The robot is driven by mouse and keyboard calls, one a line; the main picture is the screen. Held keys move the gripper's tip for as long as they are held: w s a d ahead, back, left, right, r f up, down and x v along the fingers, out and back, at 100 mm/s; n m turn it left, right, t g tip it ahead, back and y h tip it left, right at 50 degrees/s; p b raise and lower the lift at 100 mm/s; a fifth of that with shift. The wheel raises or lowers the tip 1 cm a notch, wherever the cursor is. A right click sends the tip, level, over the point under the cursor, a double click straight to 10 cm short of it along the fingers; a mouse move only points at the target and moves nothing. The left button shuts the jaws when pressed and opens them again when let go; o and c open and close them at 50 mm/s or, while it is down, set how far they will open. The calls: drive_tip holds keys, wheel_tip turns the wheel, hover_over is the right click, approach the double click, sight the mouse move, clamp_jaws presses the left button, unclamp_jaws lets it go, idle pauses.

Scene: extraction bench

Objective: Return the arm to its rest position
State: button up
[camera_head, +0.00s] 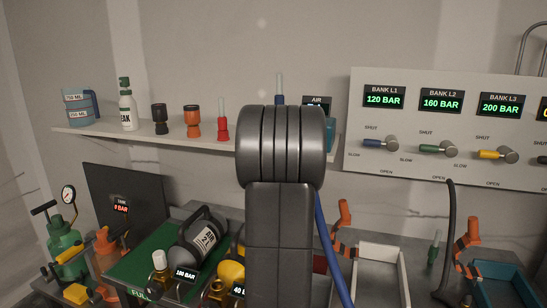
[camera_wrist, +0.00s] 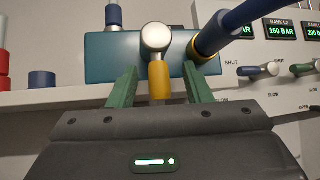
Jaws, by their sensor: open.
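My gripper (camera_wrist: 160,78) shows in the wrist view with its two green fingers spread apart. A yellow fitting with a round silver end (camera_wrist: 157,38) shows between the fingers, with gaps on both sides. Behind it is a teal block (camera_wrist: 105,58) at the shelf. In the head view my own arm stands up in the middle and hides the gripper and most of the teal block (camera_head: 331,135). A blue hose (camera_wrist: 235,27) with a yellow ring crosses the upper right of the wrist view, close to the right finger.
The shelf (camera_head: 85,132) carries cups, a white bottle (camera_head: 127,106) and coloured fittings. A valve panel (camera_head: 420,160) stands at right. The bench below holds a dark cylinder (camera_head: 200,240), a green pump (camera_head: 65,240), orange clamps and a pale tray (camera_head: 383,250). The blue hose hangs beside my arm.

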drive_tip(key=m+g+h, duration=0.1)
drive_tip(key=m, duration=0.1)
drive_tip(key=a+m+g+h+p, duration=0.1)
drive_tip(key=m+h, duration=0.1)
drive_tip(key=shift+w+a+g, duration=0.1)
drive_tip(key=shift+w+g, duration=0.05)
drive_tip(key=shift+g, duration=0.25)
drive_tip(key=shift+m, duration=0.3)
